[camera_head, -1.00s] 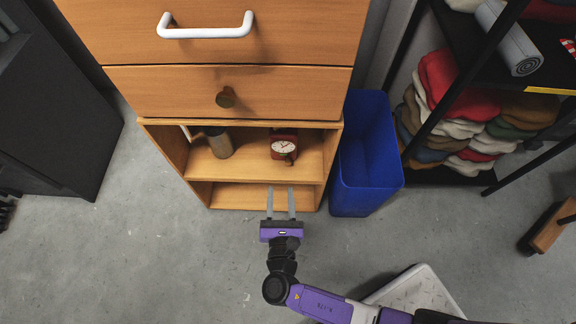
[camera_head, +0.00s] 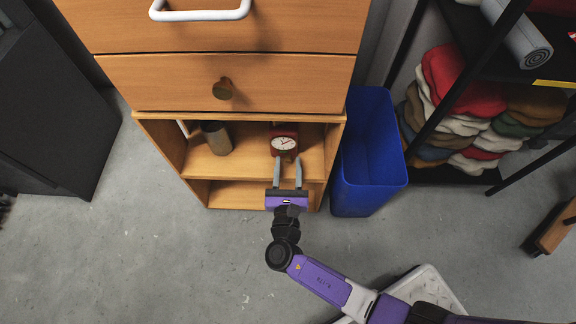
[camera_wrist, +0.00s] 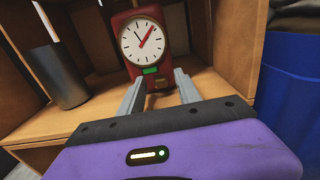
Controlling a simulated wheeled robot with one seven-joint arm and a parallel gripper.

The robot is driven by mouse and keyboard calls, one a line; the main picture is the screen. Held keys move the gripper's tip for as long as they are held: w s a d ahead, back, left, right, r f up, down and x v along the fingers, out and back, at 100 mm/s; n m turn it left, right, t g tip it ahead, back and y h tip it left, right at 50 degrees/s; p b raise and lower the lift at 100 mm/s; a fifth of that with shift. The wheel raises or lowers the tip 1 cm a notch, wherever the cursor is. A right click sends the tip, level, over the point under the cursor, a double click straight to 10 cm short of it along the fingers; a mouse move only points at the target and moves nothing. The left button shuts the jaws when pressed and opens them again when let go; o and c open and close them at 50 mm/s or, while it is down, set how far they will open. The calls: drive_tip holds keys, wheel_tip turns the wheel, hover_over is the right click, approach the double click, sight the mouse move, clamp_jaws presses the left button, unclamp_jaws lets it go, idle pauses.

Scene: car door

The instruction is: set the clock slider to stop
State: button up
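A red clock (camera_head: 284,138) with a white round face stands upright on the upper open shelf of the wooden cabinet. In the wrist view the clock (camera_wrist: 143,42) shows red hands, a green label (camera_wrist: 150,71) below the dial, and a small brownish piece (camera_wrist: 158,84) below that, which may be the slider. My gripper (camera_head: 287,160) is just in front of the clock, its fingers apart and pointing at the clock's lower part. In the wrist view my gripper's fingertips (camera_wrist: 159,76) flank the brownish piece, with nothing held. Whether they touch the clock is unclear.
A dark grey cylinder (camera_head: 216,138) stands on the same shelf, left of the clock. A closed drawer (camera_head: 225,86) with a round knob is above. A blue bin (camera_head: 367,160) stands right of the cabinet. The floor in front is mostly clear.

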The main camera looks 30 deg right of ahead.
clamp_jaws()
idle(1.4)
